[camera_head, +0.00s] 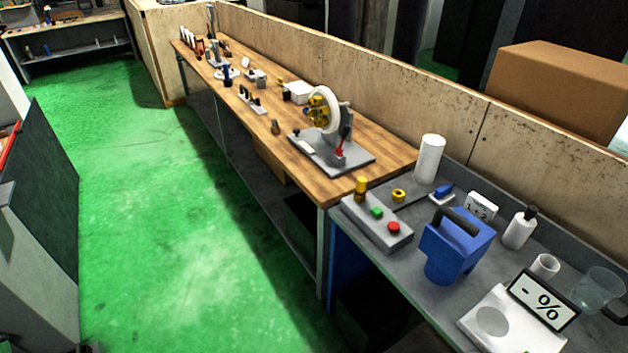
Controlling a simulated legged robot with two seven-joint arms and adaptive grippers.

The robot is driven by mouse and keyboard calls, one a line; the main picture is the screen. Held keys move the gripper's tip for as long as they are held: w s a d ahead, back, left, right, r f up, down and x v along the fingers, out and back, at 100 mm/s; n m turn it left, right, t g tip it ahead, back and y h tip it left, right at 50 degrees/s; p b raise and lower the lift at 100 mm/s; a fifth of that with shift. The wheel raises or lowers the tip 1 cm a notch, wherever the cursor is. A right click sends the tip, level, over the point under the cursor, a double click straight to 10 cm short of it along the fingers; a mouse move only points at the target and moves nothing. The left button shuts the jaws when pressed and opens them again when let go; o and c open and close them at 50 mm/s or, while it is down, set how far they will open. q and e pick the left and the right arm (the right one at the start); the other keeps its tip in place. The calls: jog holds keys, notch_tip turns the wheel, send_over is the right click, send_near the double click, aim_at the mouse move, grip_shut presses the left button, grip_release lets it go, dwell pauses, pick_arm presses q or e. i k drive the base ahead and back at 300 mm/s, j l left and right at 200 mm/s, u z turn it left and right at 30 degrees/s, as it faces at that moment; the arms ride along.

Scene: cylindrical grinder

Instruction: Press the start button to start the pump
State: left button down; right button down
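A grey control box (377,222) sits at the near left corner of the grey bench, close to the wooden table. A green button (376,212) is in the middle of its top. A red button (393,227) is at its right end, and a yellow knob-like part (361,187) stands at its left end. Which one is labelled start cannot be read. A blue device with a black handle (455,245) stands just right of the box; I cannot tell if it is the pump. Neither of my grippers is in view.
The grey bench also holds a white roll (429,158), a white bottle (520,228), a white cup (544,266), a clear jug (597,290) and a scale with a percent display (541,300). A wooden table (390,157) adjoins it. The green floor (190,240) at left is clear.

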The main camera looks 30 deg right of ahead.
aim_at(375, 212)
jog(key=i+u, duration=0.1)
jog(key=i, duration=1.55)
jog(key=i+z, duration=0.25)
jog(key=z, duration=0.15)
jog(key=i+z, duration=0.25)
jog(key=z, duration=0.15)
jog(key=i+j+z, duration=0.15)
jog(key=z, duration=0.25)
jog(key=i+z, duration=0.2)
jog(key=z, duration=0.3)
jog(key=i+z, duration=0.25)
jog(key=z, duration=0.2)
jog(key=i+j+z, duration=0.15)
jog(key=z, duration=0.35)
jog(key=i+j+z, duration=0.2)
jog(key=z, duration=0.25)
